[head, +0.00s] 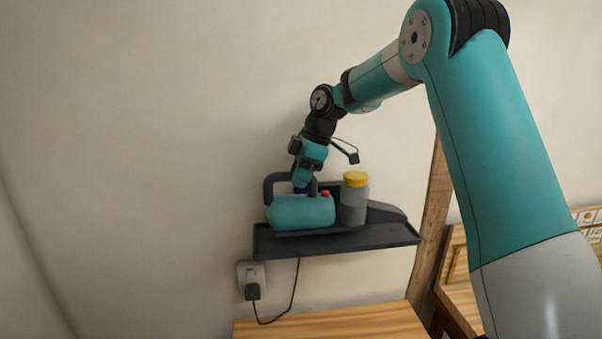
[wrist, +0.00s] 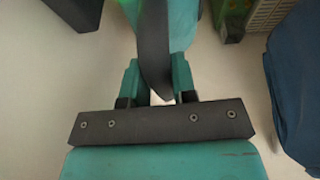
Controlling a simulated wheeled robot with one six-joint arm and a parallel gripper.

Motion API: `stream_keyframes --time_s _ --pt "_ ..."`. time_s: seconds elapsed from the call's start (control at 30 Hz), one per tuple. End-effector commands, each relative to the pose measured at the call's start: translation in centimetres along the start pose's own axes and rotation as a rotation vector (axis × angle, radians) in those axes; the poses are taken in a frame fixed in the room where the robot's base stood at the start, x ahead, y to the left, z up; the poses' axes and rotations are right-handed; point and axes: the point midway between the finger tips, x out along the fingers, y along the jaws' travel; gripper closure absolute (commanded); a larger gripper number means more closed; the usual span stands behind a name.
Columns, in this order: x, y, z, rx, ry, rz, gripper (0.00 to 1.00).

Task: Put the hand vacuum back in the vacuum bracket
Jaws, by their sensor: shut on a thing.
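The hand vacuum has a teal body (head: 302,212), a black handle on top and a small red button. It appears at the black shelf-like vacuum bracket (head: 335,240) on the wall, over its left part. I cannot tell whether it rests on the bracket or is held just above it. My gripper (head: 302,184) is shut on the vacuum's black handle from above. In the wrist view, the dark handle (wrist: 154,50) runs between the teal fingers of my gripper (wrist: 158,88), with the teal vacuum body beyond.
A grey jar with a yellow lid (head: 355,198) stands right of the vacuum on the bracket. A cord hangs below to a plug in a wall socket (head: 252,280). A wooden surface (head: 335,322) lies below, and a wooden post (head: 434,210) stands at right. The wall at left is clear.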

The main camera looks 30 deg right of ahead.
Motion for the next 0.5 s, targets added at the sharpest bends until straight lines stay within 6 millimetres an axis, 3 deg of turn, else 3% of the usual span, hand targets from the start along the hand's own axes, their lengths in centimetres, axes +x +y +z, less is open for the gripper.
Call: stream_keyframes --time_s 0.07,0.2,0.5 --pt "-0.2 0.7 -0.1 0.000 0.000 0.002 1.00" --pt "1.4 0.4 0.5 -0.001 0.001 0.002 1.00" --pt "2.7 0.3 1.0 -0.002 0.001 0.003 1.00"
